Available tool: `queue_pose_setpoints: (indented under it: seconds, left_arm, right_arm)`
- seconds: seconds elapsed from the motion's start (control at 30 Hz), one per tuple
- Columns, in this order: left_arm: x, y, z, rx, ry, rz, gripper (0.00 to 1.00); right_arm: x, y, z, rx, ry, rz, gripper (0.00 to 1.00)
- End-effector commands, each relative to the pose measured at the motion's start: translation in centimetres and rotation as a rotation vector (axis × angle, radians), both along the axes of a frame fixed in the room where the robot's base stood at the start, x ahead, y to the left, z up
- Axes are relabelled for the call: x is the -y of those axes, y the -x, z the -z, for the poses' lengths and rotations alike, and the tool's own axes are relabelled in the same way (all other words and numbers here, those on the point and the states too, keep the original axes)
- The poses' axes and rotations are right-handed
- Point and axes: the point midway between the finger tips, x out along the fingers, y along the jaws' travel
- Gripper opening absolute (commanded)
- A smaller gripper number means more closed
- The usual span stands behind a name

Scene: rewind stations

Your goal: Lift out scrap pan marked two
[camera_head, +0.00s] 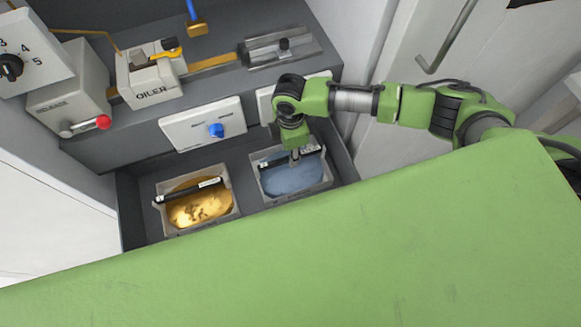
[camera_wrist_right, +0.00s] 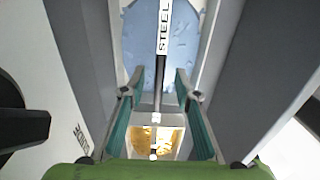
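Two light grey scrap pans sit side by side in a dark recess. The right pan (camera_head: 271,194) holds blue-grey scrap and has a black bar handle across it. In the right wrist view that handle (camera_wrist_right: 158,85) carries a label reading STEEL, above the blue-grey scrap (camera_wrist_right: 138,45). The left pan (camera_head: 229,211) holds golden scrap under a black bar with a white label too small to read. No number two is legible on either pan. My right gripper (camera_wrist_right: 159,92) is open over the right pan, its fingers on both sides of the handle. My left gripper is out of view.
Dark recess walls (camera_head: 133,205) stand close around the pans. A white panel with a blue knob (camera_head: 216,130) is behind them. An oiler (camera_head: 150,85) and a box with a red knob (camera_head: 103,122) stand on the bench above. A green surface fills the foreground.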

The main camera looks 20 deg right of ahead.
Motion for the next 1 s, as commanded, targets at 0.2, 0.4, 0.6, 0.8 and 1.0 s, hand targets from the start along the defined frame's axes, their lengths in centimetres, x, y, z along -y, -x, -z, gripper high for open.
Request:
queue_pose_setpoints:
  seconds: [0.2,0.4,0.6,0.8,1.0]
  left_arm:
    - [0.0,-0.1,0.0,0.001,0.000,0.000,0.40]
    - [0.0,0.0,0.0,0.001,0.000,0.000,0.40]
    - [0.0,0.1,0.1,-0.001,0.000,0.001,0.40]
    - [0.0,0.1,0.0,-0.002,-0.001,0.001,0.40]
    - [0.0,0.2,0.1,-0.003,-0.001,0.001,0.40]
  right_arm:
    - [0.0,0.0,2.2,0.000,0.000,0.001,0.29]
    - [0.0,0.0,2.2,0.001,0.000,0.000,0.29]
    - [0.0,0.0,2.2,0.001,0.000,0.000,0.00]
    - [-0.1,-0.1,2.0,0.004,-0.002,0.001,0.00]
    - [-0.1,-0.2,2.0,0.004,-0.002,0.001,0.00]
